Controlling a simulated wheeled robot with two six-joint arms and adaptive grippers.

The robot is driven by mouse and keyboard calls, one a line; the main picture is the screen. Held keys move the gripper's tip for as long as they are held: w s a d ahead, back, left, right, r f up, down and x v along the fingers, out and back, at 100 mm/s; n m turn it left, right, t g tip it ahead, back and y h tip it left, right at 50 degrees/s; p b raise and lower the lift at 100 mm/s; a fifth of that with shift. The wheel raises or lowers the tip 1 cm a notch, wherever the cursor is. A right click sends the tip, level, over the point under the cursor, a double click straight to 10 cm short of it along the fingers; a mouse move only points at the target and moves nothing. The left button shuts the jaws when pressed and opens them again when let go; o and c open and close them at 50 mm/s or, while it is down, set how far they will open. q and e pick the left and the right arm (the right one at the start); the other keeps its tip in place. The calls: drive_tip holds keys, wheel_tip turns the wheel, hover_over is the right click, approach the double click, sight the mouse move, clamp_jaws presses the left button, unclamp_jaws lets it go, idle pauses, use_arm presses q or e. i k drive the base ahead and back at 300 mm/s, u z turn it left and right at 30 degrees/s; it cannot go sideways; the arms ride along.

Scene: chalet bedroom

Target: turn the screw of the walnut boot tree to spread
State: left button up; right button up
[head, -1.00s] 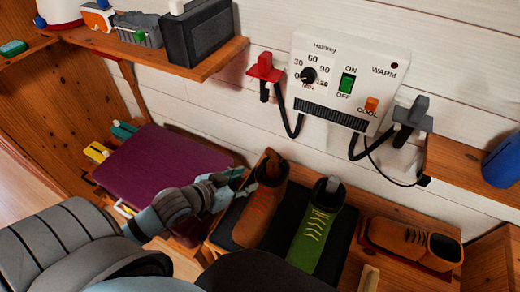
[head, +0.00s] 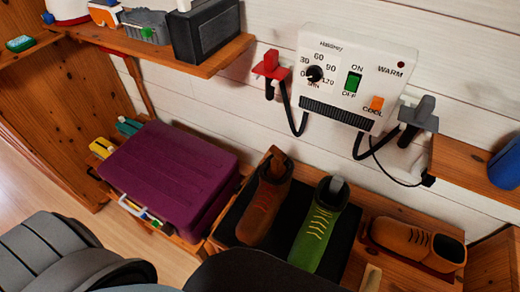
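A brown boot (head: 266,207) stands on a dark mat (head: 232,215) on the low wooden bench. A dark brown piece (head: 277,167) shows at its opening; it may be the walnut boot tree, but I cannot make out a screw. A green boot (head: 319,226) with yellow laces stands to its right, with a grey piece (head: 335,185) in its opening. Neither of my grippers is in view; only grey parts of my own arm and body show along the bottom edge.
A closed purple case (head: 170,175) lies left of the boots. The white dryer panel (head: 350,75) with hanging cables is on the wall above. Shelves (head: 150,50) project at upper left and right (head: 470,165).

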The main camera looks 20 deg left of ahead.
sight(280, 154)
drive_tip(key=u, duration=0.7)
drive_tip(key=k, duration=1.35)
drive_tip(key=z, duration=0.95)
drive_tip(key=i, duration=1)
drive_tip(key=z, duration=0.05)
